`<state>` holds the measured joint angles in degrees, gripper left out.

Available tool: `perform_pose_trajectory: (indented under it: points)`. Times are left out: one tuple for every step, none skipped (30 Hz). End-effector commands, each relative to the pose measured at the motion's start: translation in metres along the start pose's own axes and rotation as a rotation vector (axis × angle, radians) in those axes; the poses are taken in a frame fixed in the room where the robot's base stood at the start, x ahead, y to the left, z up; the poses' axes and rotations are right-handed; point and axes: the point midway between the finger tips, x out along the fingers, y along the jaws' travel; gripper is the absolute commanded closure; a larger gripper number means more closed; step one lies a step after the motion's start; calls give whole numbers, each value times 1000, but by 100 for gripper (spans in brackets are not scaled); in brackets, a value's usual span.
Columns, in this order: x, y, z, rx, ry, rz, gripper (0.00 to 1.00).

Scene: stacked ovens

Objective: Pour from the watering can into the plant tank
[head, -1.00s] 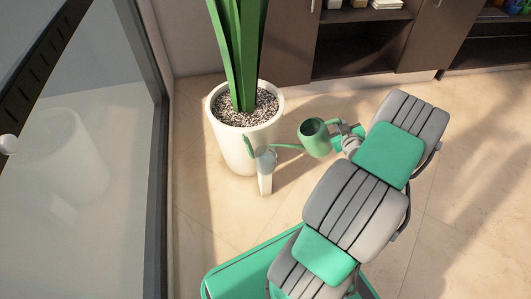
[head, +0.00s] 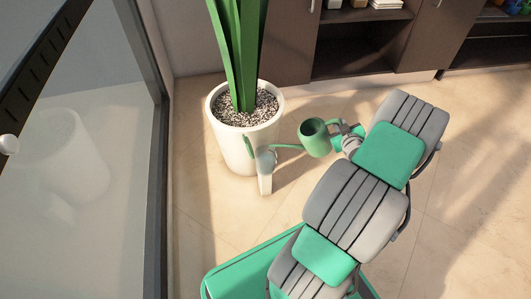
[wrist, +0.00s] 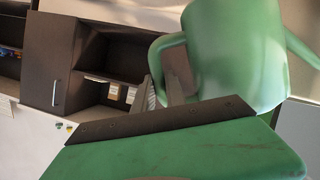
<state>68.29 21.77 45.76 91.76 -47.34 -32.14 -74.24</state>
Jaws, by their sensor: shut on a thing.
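The green watering can (head: 314,137) is held in the air right of the white pot. Its thin spout (head: 287,147) points left toward a small pale upright piece (head: 265,183) with a rounded top beside the pot; I cannot tell whether they touch or whether water flows. The white round plant pot (head: 238,150) holds dark speckled soil and tall green leaves. I cannot tell for certain which part is the plant tank. My gripper (head: 342,138) is shut on the can's handle. In the wrist view the can's body (wrist: 240,50) and handle (wrist: 166,48) fill the upper right.
A glass panel with a dark frame (head: 160,180) stands left of the pot. Dark cabinets with open shelves (head: 360,45) line the back wall. Pale tiled floor (head: 205,220) is free in front of the pot and at the right.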

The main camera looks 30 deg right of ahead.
Motion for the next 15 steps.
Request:
perform_pose_trajectory:
  points:
    - [0, 2, -2, 0, 4, 2, 100]
    - [0, 2, -2, 0, 4, 2, 100]
    - [0, 2, -2, 0, 4, 2, 100]
    - [0, 2, -2, 0, 4, 2, 100]
    - [0, 2, -2, 0, 4, 2, 100]
    - [0, 2, -2, 0, 4, 2, 100]
    - [0, 2, -2, 0, 4, 2, 100]
    - [0, 2, -2, 0, 4, 2, 100]
    - [0, 2, -2, 0, 4, 2, 100]
    - [0, 2, -2, 0, 4, 3, 100]
    - [0, 2, -2, -1, 4, 3, 100]
    - [0, 2, -3, -3, 4, 4, 100]
    - [0, 2, -4, -5, 4, 4, 100]
    - [0, 2, -4, -8, 5, 6, 100]
    - [0, 2, -5, -12, 5, 7, 100]
